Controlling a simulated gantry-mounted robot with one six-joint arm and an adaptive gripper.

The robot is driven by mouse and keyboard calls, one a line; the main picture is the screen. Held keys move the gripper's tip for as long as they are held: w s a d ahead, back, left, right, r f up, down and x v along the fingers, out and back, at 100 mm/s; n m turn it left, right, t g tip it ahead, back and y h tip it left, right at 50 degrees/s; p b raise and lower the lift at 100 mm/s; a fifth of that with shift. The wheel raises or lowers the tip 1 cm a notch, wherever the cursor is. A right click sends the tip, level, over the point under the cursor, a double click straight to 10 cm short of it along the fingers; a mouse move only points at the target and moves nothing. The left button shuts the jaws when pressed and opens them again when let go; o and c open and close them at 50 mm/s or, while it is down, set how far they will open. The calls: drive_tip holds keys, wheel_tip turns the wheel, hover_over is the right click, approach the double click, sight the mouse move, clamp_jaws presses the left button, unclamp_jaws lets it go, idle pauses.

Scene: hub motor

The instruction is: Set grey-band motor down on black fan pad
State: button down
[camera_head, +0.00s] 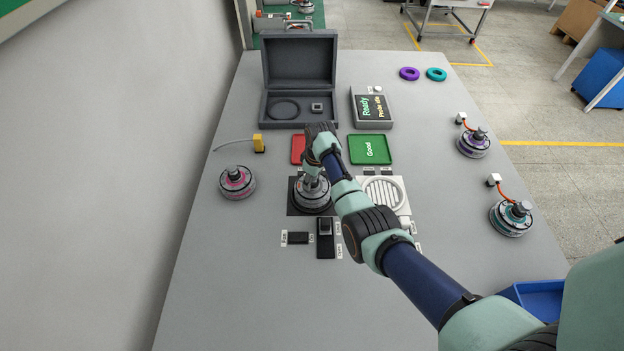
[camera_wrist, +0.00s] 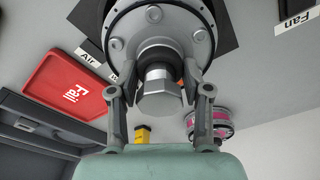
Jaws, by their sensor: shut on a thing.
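The grey-band motor (camera_head: 311,197) is upright, over or on the black pad (camera_head: 294,208) near the table's middle. My gripper (camera_head: 315,174) comes down onto it from above. In the wrist view my gripper (camera_wrist: 158,88) has its two fingers on either side of the motor's silver hex shaft (camera_wrist: 158,100), shut on it. The motor's bolted grey face (camera_wrist: 185,20) fills the top of that view, with a corner of black pad (camera_wrist: 226,28) behind. I cannot tell whether the motor's underside touches the pad.
A white slatted pad (camera_head: 383,193) lies just right. Red (camera_head: 298,150) and green (camera_head: 370,150) trays and an open grey case (camera_head: 300,75) are behind. A pink-banded motor (camera_head: 237,182) stands left; two wired motors (camera_head: 473,143) (camera_head: 512,217) stand right. Small black switches (camera_head: 325,240) lie in front.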

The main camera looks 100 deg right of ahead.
drive_tip(key=shift+d+f+b, duration=0.1)
drive_tip(key=shift+f+b, duration=0.2)
drive_tip(key=c, duration=0.5)
unclamp_jaws()
drive_tip(key=shift+c, duration=0.2)
drive_tip(key=shift+o, duration=0.6)
drive_tip(key=shift+f, duration=0.1)
drive_tip(key=r, duration=0.8)
drive_tip(key=s+a+r, duration=0.1)
drive_tip(key=r, duration=0.3)
